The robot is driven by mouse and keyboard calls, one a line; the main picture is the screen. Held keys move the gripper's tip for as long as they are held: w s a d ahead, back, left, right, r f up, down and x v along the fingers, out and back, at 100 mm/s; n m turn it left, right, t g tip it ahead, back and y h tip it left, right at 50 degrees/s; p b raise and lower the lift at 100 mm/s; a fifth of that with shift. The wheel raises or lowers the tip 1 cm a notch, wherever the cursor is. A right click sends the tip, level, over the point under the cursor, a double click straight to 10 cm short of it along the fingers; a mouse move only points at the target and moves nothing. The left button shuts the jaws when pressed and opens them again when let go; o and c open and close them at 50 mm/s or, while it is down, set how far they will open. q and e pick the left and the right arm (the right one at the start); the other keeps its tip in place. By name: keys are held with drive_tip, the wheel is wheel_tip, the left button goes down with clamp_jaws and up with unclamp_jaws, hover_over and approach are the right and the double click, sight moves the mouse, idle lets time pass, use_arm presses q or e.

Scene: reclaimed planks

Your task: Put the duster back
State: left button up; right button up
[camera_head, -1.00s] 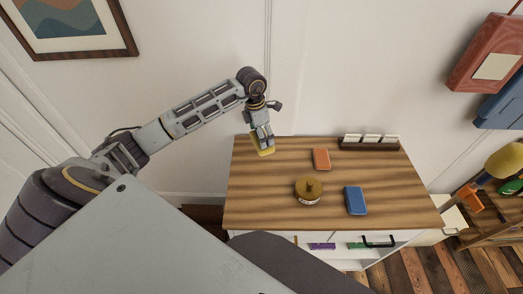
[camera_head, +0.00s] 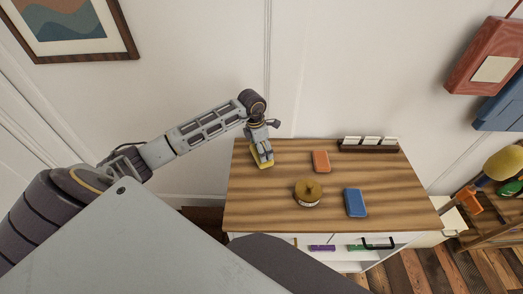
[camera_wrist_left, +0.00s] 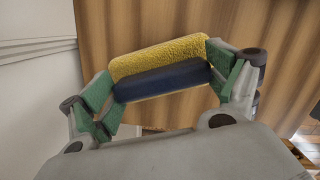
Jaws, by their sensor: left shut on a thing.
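My left gripper (camera_head: 263,157) is shut on the duster, a block with a fuzzy yellow layer and a dark blue layer. In the left wrist view the duster (camera_wrist_left: 160,68) lies between the two green-padded fingers (camera_wrist_left: 166,80), with a finger at each end. In the head view the yellow of the duster (camera_head: 264,165) shows under the fingers, over the back left part of the wooden top (camera_head: 255,205). I cannot tell whether it touches the wood. My right gripper is not in view.
An orange block (camera_head: 320,161), a blue block (camera_head: 355,202) and a round brass-coloured lidded pot (camera_head: 308,192) stand on the top. A dark rack with white cards (camera_head: 369,145) is at the back right. Purple (camera_head: 322,247) and green items show below the front edge. The front left is clear.

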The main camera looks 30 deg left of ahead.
sight(257, 154)
use_arm(q)
drive_tip(key=shift+f, duration=0.75)
drive_tip(key=shift+f, duration=0.15)
drive_tip(key=o, duration=0.7)
drive_tip(key=shift+o, duration=0.2)
drive_tip(key=shift+r, duration=0.2)
wheel_tip(257, 154, up, 12)
drive_tip(key=s+a, duration=0.1)
drive_tip(key=shift+s, duration=0.25)
drive_tip(key=shift+f, duration=0.1)
